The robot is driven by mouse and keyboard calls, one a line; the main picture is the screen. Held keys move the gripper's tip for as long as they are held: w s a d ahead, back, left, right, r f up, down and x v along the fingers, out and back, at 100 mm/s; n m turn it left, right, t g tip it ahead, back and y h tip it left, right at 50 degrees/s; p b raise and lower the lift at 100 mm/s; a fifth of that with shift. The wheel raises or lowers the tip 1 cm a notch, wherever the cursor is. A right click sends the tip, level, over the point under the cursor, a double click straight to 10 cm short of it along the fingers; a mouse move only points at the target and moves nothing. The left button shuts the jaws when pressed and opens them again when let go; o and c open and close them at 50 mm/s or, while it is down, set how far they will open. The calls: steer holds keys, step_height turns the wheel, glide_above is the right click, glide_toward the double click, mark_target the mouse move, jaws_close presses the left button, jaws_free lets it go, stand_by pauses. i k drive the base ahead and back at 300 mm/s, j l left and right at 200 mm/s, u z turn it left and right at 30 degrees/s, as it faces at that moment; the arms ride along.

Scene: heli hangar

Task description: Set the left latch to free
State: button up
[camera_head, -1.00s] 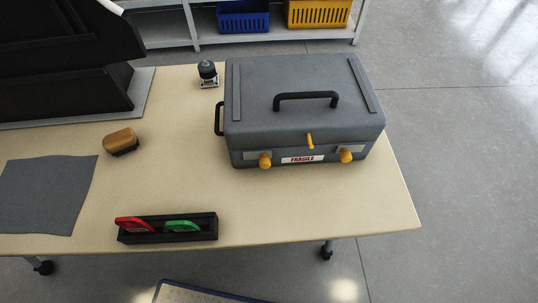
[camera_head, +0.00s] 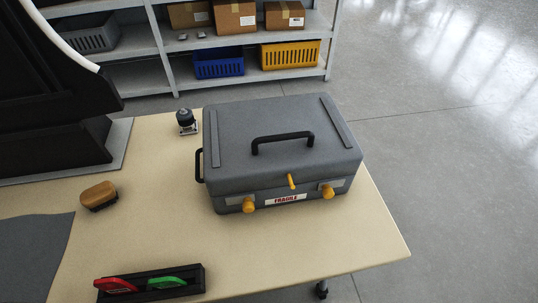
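A closed grey case (camera_head: 275,145) with a black top handle (camera_head: 282,142) stands on the beige table in the head view. Its front carries a left yellow latch (camera_head: 249,205), a right yellow latch (camera_head: 328,191) and a yellow lever (camera_head: 291,181) between them, near the lid seam. A white FRAGILE label (camera_head: 286,199) sits between the two latches. The exact setting of the left latch is too small to tell. My gripper is not in view.
On the table (camera_head: 150,225) are a black tray (camera_head: 190,280) with red and green handled items, a brush (camera_head: 99,195), a grey cloth (camera_head: 35,255) and a small dark device (camera_head: 186,122). A shelf (camera_head: 165,75) stands behind. Table space before the case is clear.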

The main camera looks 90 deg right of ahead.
mark_target(248, 205)
steer(key=j+z, duration=0.2)
steer(key=z, duration=0.2)
steer(key=j+z, duration=0.25)
steer(key=z, duration=0.15)
steer(key=j+z, duration=0.2)
steer(key=z, duration=0.2)
